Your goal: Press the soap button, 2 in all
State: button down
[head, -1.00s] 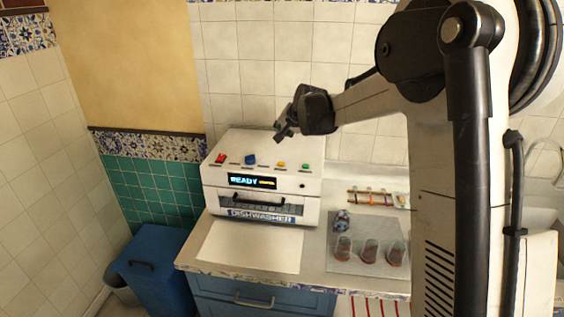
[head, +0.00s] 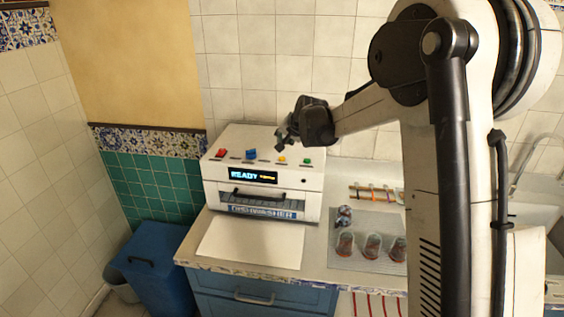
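The white dishwasher (head: 262,203) stands on the counter, and its display (head: 253,176) reads READY. Along its sloped top are a red button (head: 221,153), a blue button (head: 251,154), a yellow button (head: 282,160) and a green button (head: 307,161). Their small labels are too small to read, so I cannot tell which is the soap button. My gripper (head: 282,143) points downward just above the yellow button in the picture, with a small gap. The view is too small to show whether its fingers are open or shut.
A grey mat (head: 345,263) on the counter (head: 316,268) to the right holds several glasses (head: 372,246) and a small patterned object (head: 343,216). A white sheet (head: 250,243) lies before the dishwasher. A blue bin (head: 155,268) stands at the left. A tiled wall is behind.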

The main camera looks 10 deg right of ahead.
aim_at(283, 158)
jog(key=shift+f+b, duration=1.05)
jog(key=shift+f, duration=0.7)
jog(key=shift+f, duration=0.15)
jog(key=shift+f+b, duration=0.3)
jog(key=shift+b, duration=0.15)
jog(key=shift+f+b, duration=0.4)
dwell(0.6)
jog(key=shift+r, duration=0.1)
jog(key=shift+r+p, duration=0.35)
jog(key=shift+r, duration=0.4)
jog(key=shift+r, duration=0.1)
jog(key=shift+r+p, duration=1.1)
jog(key=shift+r, duration=1.35)
